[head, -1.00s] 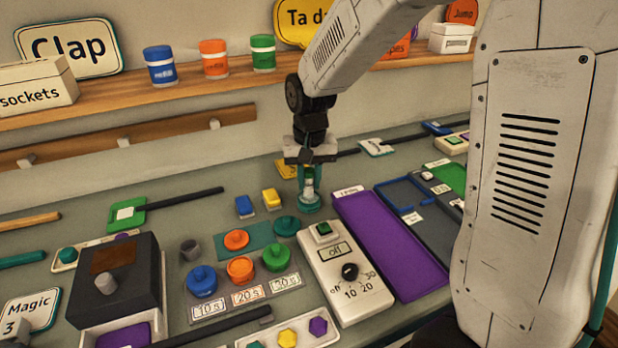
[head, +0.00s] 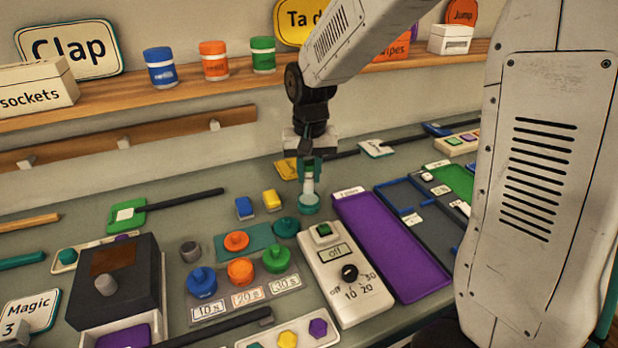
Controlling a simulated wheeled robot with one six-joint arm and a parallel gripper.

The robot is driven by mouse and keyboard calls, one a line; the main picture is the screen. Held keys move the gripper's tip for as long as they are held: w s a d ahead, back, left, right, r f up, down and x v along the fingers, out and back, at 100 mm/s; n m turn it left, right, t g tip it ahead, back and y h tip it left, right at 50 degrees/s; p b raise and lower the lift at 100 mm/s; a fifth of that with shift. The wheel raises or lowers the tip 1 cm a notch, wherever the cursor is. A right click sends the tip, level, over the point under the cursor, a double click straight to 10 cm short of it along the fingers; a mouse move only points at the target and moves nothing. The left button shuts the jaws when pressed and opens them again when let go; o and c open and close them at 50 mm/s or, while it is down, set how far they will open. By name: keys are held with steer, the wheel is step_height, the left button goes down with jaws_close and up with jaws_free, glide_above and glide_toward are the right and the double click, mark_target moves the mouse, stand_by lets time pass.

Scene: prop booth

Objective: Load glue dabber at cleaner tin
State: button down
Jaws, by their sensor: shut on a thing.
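My gripper (head: 308,168) points straight down over the back middle of the bench, its teal fingers shut around the upper part of a pale upright piece (head: 309,188), which looks like the glue dabber. Directly below is a round teal base or tin (head: 308,208), which may be the cleaner tin. The pale piece meets it, but I cannot tell whether it stands inside it or is one piece with it. No label is readable there.
A purple tray (head: 385,250) and a white timer box (head: 343,270) lie just right and in front. Blue (head: 202,282), orange (head: 240,270) and green (head: 275,258) knobbed pots stand front left. Small blue (head: 244,208) and yellow (head: 271,200) blocks lie close left. A shelf (head: 110,110) runs behind.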

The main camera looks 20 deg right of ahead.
steer(key=shift+r, duration=2.35)
steer(key=shift+s+d, duration=0.1)
